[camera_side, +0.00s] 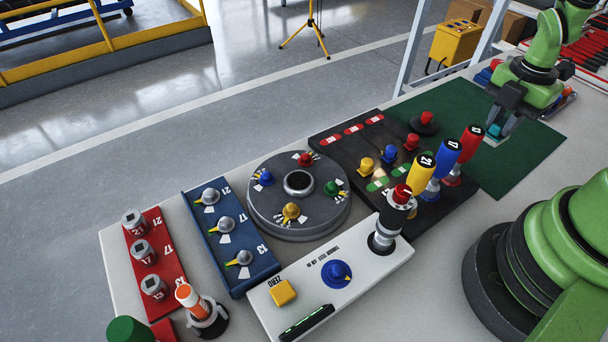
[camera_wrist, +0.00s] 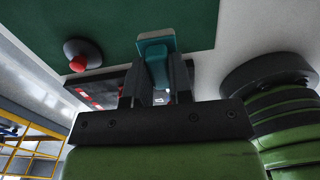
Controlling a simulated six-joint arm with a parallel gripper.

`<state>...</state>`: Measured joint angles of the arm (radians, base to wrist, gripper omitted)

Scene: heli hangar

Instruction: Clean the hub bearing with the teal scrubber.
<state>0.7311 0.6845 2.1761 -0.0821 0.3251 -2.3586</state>
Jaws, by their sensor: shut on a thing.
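The hub bearing is the silver ring with a dark centre (camera_side: 298,182) in the middle of the round grey hub plate (camera_side: 290,228). Red, blue, green and yellow knobs stand around it on the plate. My gripper (camera_side: 495,128) is at the far right in the side view, over the green mat and well away from the hub. It is shut on the teal scrubber (camera_wrist: 157,66), which sticks out between the two dark fingers in the wrist view. Only a small teal patch of the scrubber (camera_side: 494,130) shows in the side view. The hub is not visible in the wrist view.
The dark board (camera_side: 327,140) with coloured pegs and the tall yellow (camera_side: 420,174), blue (camera_side: 446,155) and red (camera_side: 470,143) tools stand between gripper and hub. A white panel (camera_side: 370,288) lies in front of the hub, a blue rack (camera_side: 205,240) to its left. The green mat (camera_side: 520,165) is largely bare.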

